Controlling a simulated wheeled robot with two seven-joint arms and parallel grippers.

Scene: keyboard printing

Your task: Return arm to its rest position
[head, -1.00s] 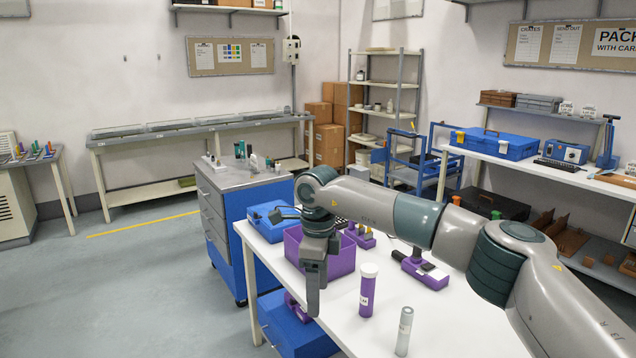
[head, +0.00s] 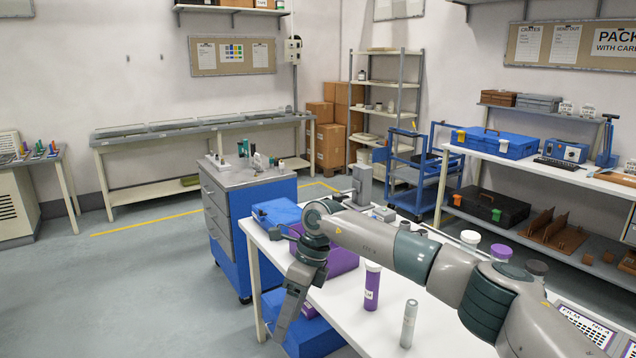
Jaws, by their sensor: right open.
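My right arm reaches in from the lower right over the white table (head: 392,322). My right gripper (head: 281,338) hangs down at the table's left edge, in front of a purple bin (head: 342,259). It is open and I see nothing held in it. My left arm and gripper are out of view. A purple tube with a white cap (head: 372,288) and a grey-green tube (head: 408,324) stand upright on the table, to the right of the gripper.
A blue drawer cabinet (head: 226,241) stands behind the table's left end. A blue case (head: 276,212) lies at the table's far left corner. Several lidded containers (head: 501,252) stand beyond my arm, with a keyboard-like panel (head: 585,326) at right. The floor at left is clear.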

